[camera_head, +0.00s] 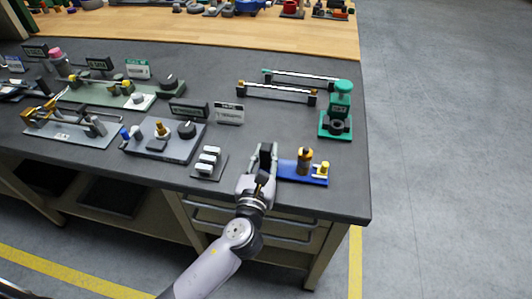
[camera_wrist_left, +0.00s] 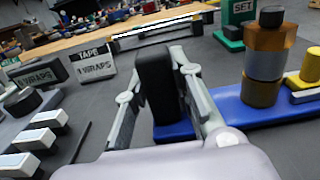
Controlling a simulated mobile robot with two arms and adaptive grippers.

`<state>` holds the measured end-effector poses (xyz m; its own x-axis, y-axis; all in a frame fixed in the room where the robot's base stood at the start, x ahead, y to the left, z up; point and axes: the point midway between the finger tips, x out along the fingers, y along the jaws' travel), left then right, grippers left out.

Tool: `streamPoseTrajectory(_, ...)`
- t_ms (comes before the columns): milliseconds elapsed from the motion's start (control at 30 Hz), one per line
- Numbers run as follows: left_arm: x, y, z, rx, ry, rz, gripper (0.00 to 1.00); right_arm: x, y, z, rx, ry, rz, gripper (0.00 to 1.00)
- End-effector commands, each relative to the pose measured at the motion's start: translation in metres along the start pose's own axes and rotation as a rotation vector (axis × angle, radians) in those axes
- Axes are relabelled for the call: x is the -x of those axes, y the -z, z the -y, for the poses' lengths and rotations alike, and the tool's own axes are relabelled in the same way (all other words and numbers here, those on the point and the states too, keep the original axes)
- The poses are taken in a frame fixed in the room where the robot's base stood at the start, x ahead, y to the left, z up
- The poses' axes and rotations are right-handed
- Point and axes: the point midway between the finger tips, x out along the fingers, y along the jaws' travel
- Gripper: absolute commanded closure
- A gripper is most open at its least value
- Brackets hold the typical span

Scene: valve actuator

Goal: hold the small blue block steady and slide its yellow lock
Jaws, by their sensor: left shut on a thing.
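The small blue block (camera_head: 287,172) is a low flat base near the table's front edge. A black upright post (camera_wrist_left: 155,80) stands at its left end. My left gripper (camera_head: 264,158) is shut on this post, with a finger on either side of it in the left wrist view (camera_wrist_left: 160,95). An orange-brown cylinder with a grey band and black top (camera_head: 304,160) stands upright on the blue base. The yellow lock (camera_head: 322,170) sits at its right end, apart from my gripper; it also shows in the left wrist view (camera_wrist_left: 312,65). My right gripper is not in view.
A board with white blocks (camera_head: 208,162) lies just left of my gripper. A green press-like device (camera_head: 338,110) stands behind and right. Bars on posts (camera_head: 276,91) lie further back. The dark table top is bare right of the blue block.

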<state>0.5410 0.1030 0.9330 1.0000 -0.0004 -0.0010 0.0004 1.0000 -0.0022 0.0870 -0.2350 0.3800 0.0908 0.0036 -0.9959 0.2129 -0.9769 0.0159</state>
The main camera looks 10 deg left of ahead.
Motion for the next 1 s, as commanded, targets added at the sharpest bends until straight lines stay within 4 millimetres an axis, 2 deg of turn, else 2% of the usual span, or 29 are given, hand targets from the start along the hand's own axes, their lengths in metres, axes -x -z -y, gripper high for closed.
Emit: streamPoseTrajectory(1000,0.0004,0.0072,0.0001,-0.002,0.0,-0.003,1.0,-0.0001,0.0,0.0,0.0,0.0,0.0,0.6)
